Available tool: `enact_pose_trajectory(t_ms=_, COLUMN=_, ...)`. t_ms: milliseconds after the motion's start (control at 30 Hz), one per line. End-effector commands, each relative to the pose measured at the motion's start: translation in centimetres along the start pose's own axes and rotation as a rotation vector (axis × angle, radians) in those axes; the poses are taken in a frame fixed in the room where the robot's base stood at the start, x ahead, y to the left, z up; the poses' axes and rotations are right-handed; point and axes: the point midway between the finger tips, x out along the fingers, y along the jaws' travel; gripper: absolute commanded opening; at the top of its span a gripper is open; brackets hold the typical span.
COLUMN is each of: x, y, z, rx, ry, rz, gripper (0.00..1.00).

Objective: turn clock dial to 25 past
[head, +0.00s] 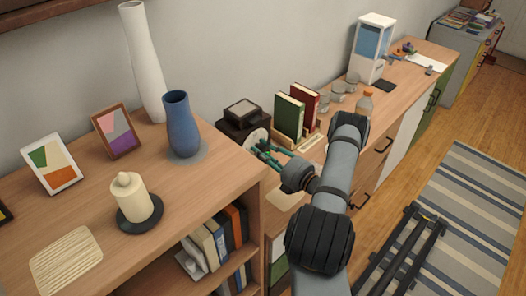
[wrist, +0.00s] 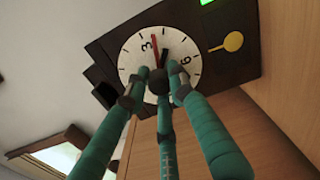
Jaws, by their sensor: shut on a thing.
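The clock (head: 240,125) is a dark box on the wooden counter, with a round white dial (wrist: 133,58) facing my gripper. In the wrist view the dial shows tilted, with the numbers 3 and 6 readable. A thin red hand points close beside the 3, and a short dark hand lies near it, partly hidden. My gripper (head: 264,148) has teal fingers that reach the dial. In the wrist view the gripper (wrist: 159,86) is shut at the dial's middle, on the dial's centre part, which the fingertips cover. The lower part of the dial is hidden behind the fingers.
A yellow round-ended lever (wrist: 228,43) and a green display (wrist: 207,1) are on the clock's face. Green and red books (head: 290,115) stand just right of the clock. A blue vase (head: 182,125) stands on the nearer shelf to the left. Glasses (head: 338,90) stand farther along the counter.

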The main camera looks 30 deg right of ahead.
Motion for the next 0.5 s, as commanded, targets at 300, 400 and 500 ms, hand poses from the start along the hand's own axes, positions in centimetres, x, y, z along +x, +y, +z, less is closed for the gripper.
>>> enact_pose_trajectory(t_ms=300, x=-0.1, y=-0.24, z=-0.54, rx=0.301, ry=0.011, rz=-0.007, gripper=0.0)
enact_pose_trajectory(t_ms=400, x=-0.09, y=-0.19, z=-0.55, rx=0.389, ry=0.011, rz=-0.007, gripper=0.0)
enact_pose_trajectory(t_ms=500, x=-0.08, y=-0.16, z=-0.55, rx=0.469, ry=0.011, rz=-0.008, gripper=0.0)
